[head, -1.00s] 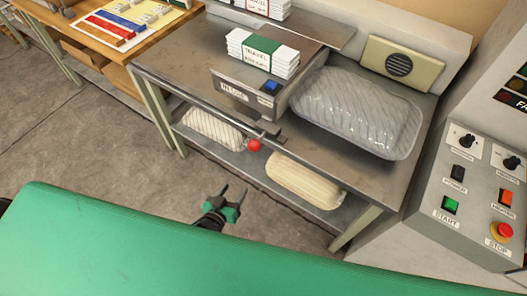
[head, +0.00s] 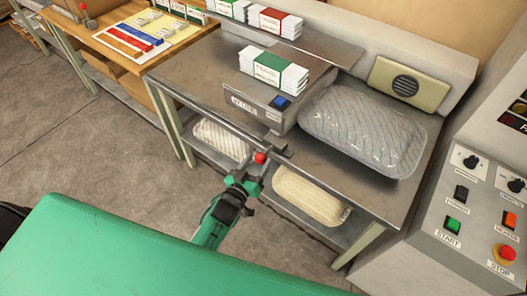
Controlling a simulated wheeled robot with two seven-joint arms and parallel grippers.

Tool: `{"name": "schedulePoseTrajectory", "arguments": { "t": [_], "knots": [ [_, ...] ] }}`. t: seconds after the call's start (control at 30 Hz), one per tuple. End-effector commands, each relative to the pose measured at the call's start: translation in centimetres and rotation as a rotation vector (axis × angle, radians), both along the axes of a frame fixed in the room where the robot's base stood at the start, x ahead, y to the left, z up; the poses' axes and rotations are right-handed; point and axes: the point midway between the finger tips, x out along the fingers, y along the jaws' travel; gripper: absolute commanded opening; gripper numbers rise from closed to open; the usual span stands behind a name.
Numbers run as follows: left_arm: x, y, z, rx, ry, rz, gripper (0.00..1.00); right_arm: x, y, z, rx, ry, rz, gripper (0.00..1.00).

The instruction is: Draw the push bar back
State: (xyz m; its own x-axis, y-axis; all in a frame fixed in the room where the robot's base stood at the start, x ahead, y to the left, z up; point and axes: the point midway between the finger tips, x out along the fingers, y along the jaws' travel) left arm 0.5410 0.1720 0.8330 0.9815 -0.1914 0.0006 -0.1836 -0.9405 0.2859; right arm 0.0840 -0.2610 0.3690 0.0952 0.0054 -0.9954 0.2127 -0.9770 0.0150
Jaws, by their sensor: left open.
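A red ball knob (head: 261,158) hangs at the front, near the bar's right end. My left gripper (head: 252,174) is open, just below and in front of the red knob. I cannot tell whether its fingers touch the knob. My right gripper is not in view.
A banded white stack (head: 273,68) sits on a box with a blue button (head: 280,103). A wrapped grey pillow (head: 365,130) lies to its right. Cream pillows (head: 308,196) lie on the lower shelf. A control panel (head: 470,205) stands at right.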

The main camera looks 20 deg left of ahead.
Motion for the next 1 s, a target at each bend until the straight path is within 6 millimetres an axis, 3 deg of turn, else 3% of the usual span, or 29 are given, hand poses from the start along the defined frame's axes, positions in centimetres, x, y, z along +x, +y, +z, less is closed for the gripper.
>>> {"name": "schedulePoseTrajectory", "arguments": {
  "t": [0.1, 0.3, 0.7, 0.77, 1.0],
  "knots": [
    [1.9, -0.4, 0.2, 0.000, -0.001, 0.000, 0.58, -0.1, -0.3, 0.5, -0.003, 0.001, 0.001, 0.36],
    [4.0, -0.7, 0.0, 0.000, 0.000, 0.001, 0.58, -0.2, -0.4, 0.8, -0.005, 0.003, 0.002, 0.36],
    [4.6, -0.9, 0.0, 0.000, 0.000, 0.001, 0.58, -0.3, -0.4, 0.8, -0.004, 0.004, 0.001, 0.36],
    [4.6, -0.9, 0.0, 0.000, 0.000, 0.001, 0.50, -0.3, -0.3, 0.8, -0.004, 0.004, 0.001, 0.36],
    [4.6, -0.9, 0.0, 0.001, 0.000, 0.001, 0.03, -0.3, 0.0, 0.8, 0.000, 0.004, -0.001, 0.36]
  ]
}}
